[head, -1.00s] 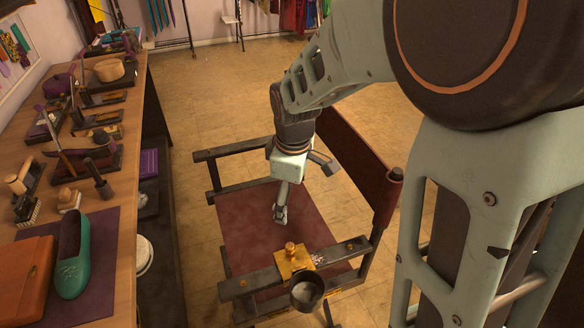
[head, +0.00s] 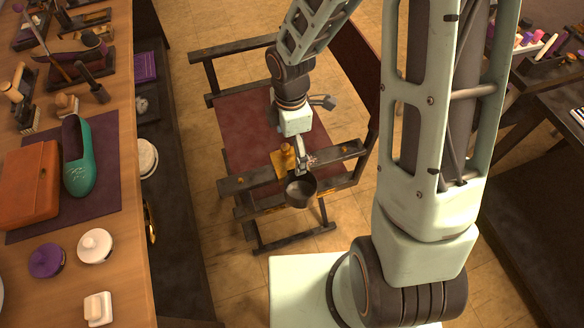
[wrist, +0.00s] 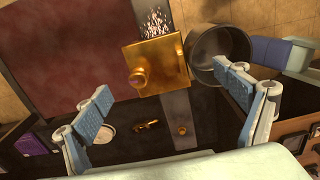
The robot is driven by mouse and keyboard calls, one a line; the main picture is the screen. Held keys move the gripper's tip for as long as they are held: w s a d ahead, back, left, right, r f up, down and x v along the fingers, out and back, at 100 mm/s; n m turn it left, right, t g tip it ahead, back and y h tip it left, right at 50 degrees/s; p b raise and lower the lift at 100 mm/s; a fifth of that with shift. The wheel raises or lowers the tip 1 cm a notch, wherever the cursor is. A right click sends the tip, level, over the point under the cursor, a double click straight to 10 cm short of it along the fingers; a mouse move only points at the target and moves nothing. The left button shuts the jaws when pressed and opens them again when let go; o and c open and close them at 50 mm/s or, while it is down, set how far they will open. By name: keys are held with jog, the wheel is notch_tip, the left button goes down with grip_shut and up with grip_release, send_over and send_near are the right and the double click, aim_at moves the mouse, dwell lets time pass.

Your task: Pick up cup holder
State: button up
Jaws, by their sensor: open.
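The cup holder (head: 301,190) is a dark round cup at the front armrest of the director's chair. In the wrist view, the cup holder (wrist: 207,42) is at the upper right, beside a gold plate with a knob (wrist: 160,68). My gripper (head: 303,160) is over the armrest, close to the cup holder. In the wrist view my gripper (wrist: 168,85) is open with nothing held. Its right finger overlaps the cup's lower rim in the picture; I cannot tell whether they touch. The left finger is well to the left of the plate.
The chair's dark red seat (head: 245,120) and wooden armrest (head: 245,183) lie around my gripper. A workbench (head: 120,215) with shoes and tools stands on the left. A dark table (head: 545,95) is at the right.

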aim_at(291, 162)
jog(key=shift+f, duration=2.3)
jog(key=shift+c, duration=0.5)
jog(key=c, duration=1.3)
